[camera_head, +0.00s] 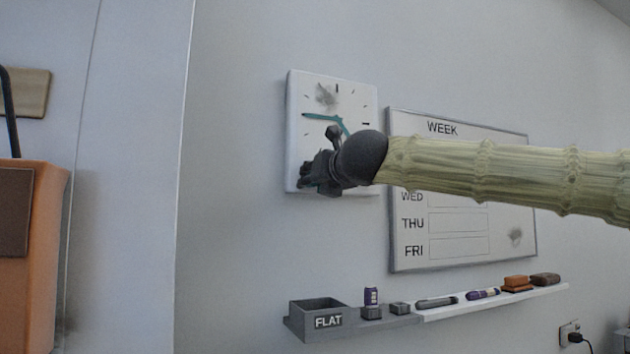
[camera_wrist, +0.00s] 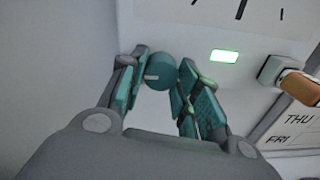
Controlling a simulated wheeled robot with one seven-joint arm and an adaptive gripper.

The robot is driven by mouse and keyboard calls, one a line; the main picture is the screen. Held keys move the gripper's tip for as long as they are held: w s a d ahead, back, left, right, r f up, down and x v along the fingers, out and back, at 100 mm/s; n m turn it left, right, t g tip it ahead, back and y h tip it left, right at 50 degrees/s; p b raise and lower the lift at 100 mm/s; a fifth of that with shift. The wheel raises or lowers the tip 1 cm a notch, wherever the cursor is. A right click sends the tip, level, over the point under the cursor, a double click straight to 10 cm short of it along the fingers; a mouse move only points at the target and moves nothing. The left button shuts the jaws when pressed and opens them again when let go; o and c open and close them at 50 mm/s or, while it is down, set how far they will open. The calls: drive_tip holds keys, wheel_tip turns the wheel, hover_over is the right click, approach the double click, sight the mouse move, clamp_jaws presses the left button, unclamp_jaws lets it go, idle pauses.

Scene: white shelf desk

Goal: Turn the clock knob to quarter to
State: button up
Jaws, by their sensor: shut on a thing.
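The square white clock (camera_head: 312,92) hangs on the wall. One teal hand (camera_head: 318,116) points left and another, shorter in view, points down to the right, partly hidden by my arm. My gripper (camera_head: 318,175) is at the clock's lower part. In the wrist view, my gripper (camera_wrist: 163,66) has its teal finger pads on either side of a round teal knob (camera_wrist: 158,76) with a small pale mark, and is shut on it. A lit green light (camera_wrist: 224,56) shows on the clock face to the right of the knob.
A week board (camera_head: 460,260) hangs right of the clock, partly behind my arm. Below, a narrow shelf (camera_head: 500,301) holds a grey "FLAT" box (camera_head: 328,321), markers and erasers.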

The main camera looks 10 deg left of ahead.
drive_tip(key=shift+f, duration=0.1)
drive_tip(key=o, duration=1)
drive_tip(key=shift+w, duration=0.1)
drive_tip(key=v, duration=1.2)
